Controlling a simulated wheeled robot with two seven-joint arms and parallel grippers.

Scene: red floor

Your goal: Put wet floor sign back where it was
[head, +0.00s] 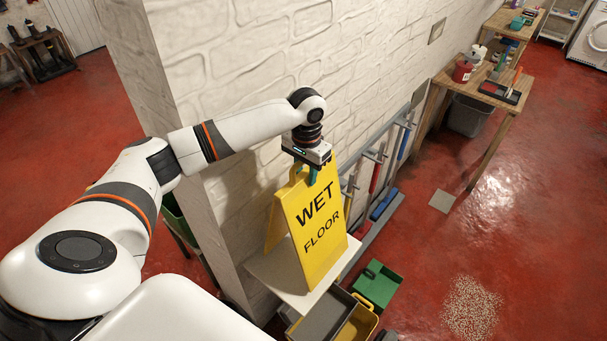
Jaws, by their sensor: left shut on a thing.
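The yellow wet floor sign (318,232) stands upright, its two panels spread in an A shape, with black "WET FLOOR" lettering facing me. Its foot is at a small pale shelf top (277,270) beside the brick wall; whether it bears fully on it I cannot tell. My left gripper (311,174) comes down from above and is shut on the sign's top edge. The fingertips are partly hidden by the gripper body. My right gripper is not in view.
The white brick wall (240,75) runs close behind my left arm. Brooms and mops (377,175) hang along it. Yellow and green bins (377,284) sit below the sign. A wooden workbench (483,110) stands at back right. Red floor at right is open, with a speckled patch (471,308).

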